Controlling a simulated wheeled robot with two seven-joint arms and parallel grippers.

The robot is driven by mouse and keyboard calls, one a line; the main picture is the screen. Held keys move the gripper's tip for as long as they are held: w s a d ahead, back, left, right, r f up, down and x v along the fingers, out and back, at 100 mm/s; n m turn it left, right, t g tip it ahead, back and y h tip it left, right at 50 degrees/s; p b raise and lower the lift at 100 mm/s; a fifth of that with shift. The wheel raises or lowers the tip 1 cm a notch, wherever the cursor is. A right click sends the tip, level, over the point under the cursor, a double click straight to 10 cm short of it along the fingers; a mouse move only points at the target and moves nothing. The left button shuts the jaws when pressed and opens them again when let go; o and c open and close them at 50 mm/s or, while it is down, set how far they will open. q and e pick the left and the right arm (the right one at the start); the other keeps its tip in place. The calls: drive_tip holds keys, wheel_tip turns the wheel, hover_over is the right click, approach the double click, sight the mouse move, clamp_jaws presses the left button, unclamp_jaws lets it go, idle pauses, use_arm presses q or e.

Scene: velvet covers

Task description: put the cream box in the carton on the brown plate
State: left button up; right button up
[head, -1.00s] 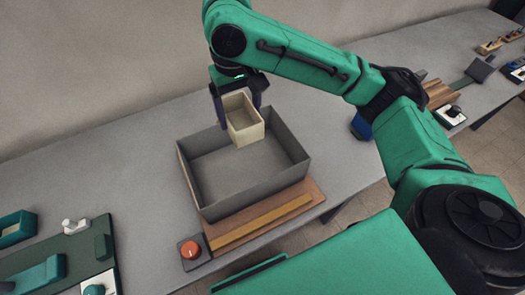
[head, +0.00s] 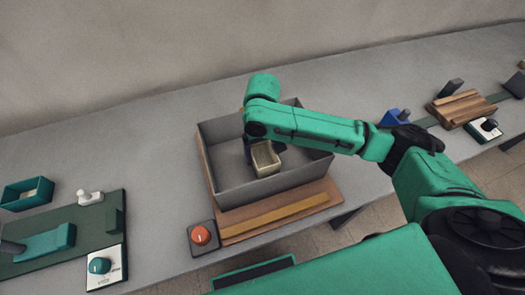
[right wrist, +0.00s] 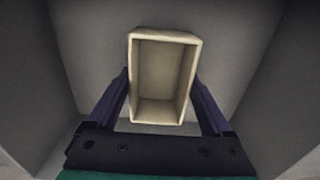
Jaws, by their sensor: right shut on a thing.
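The cream box (head: 266,158) is a small open-topped box, inside the walls of the grey carton (head: 262,189) in the head view. The carton stands on the brown plate (head: 325,193). My right gripper (head: 262,150) reaches down into the carton, shut on the cream box, and my arm partly covers it. In the right wrist view the box (right wrist: 160,123) sits between the two dark fingers (right wrist: 162,88), with the carton walls around. I cannot tell whether the box touches the carton floor. My left gripper is not in view.
An orange knob (head: 200,235) on a dark base is by the plate's front left corner. A green board (head: 70,235) with fittings and a teal tray (head: 27,193) lie at the left. A wooden block (head: 461,108) and a blue piece (head: 393,118) are at the right.

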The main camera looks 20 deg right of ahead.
sight(262, 161)
drive_tip(key=o, duration=1.2)
wheel_tip(262, 161, up, 12)
drive_tip(key=shift+r+p, duration=0.1)
drive_tip(key=shift+p, duration=0.3)
